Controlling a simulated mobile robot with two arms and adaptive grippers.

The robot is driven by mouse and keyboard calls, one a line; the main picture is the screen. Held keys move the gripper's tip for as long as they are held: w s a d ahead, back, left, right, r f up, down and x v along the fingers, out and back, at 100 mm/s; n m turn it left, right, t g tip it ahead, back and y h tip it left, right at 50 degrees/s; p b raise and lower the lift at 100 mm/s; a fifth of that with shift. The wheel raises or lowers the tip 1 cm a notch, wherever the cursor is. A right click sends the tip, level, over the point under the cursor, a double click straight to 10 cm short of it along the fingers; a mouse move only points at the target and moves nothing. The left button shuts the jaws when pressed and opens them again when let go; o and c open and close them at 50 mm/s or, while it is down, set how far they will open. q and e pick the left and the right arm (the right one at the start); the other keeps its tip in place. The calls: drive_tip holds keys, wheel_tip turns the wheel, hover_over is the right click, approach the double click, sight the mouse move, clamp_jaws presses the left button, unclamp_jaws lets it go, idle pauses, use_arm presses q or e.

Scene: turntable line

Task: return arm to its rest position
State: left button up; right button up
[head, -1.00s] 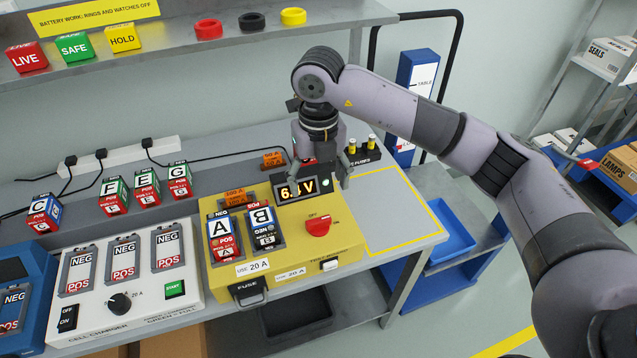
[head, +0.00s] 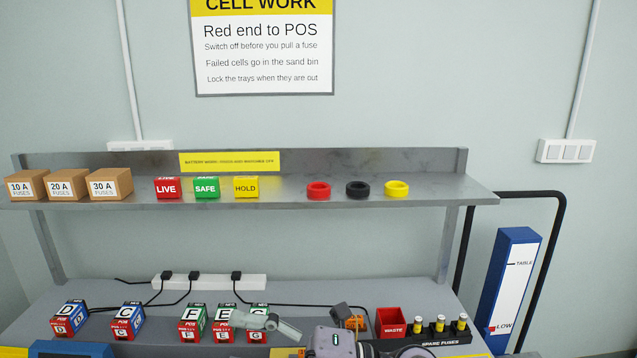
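My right arm shows only at the bottom edge of the head view, as a grey-purple wrist (head: 335,342) over the back of the bench. A pale grey gripper part (head: 270,322) reaches left from it, in front of the cells marked E and G. Whether the fingers are open or shut cannot be seen, and I see nothing clearly held. An orange fuse block (head: 356,322) sits just behind the wrist, partly hidden. My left gripper is not in view.
A red waste bin (head: 390,321) and a spare fuse rack (head: 440,336) stand right of the wrist. Several cells, including D (head: 69,318), line the bench at left. The shelf (head: 280,192) above holds fuse boxes, tags and rings. A blue post (head: 508,285) stands at right.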

drive_tip(key=w+d+r+m+t+h, duration=0.2)
drive_tip(key=w+d+m+t, duration=0.25)
drive_tip(key=m+t, duration=0.4)
drive_tip(key=w+d+r+m+t+h, duration=0.1)
drive_tip(key=w+d+m+t+h, duration=0.15)
drive_tip(key=d+m+t, duration=0.5)
drive_tip(key=d+f+m+h, duration=1.4)
drive_tip(key=f+m+h, duration=0.1)
drive_tip(key=f, duration=0.3)
drive_tip(key=s+d+f+m+g, duration=0.1)
drive_tip(key=s+d+f+g, duration=0.1)
drive_tip(key=s+f+g, duration=0.7)
drive_tip(key=s+d+f+m+g, duration=0.15)
drive_tip(key=s+f+g, duration=0.25)
drive_tip(key=s+f, duration=0.8)
drive_tip(key=s+f+g, duration=0.1)
drive_tip(key=s+f, duration=0.1)
drive_tip(key=f, duration=1)
drive_tip(key=s+f, duration=0.2)
drive_tip(key=f, duration=1)
drive_tip(key=s+d+f, duration=0.1)
drive_tip(key=s+f, duration=0.6)
drive_tip(key=s, duration=0.1)
drive_tip(key=s+d+f+g, duration=0.1)
drive_tip(key=s+d+f, duration=0.1)
drive_tip(key=s+f, duration=0.6)
drive_tip(key=shift+s+d+f+n+g, duration=0.2)
drive_tip(key=shift+d+f+n+g, duration=0.1)
drive_tip(key=shift+n, duration=0.15)
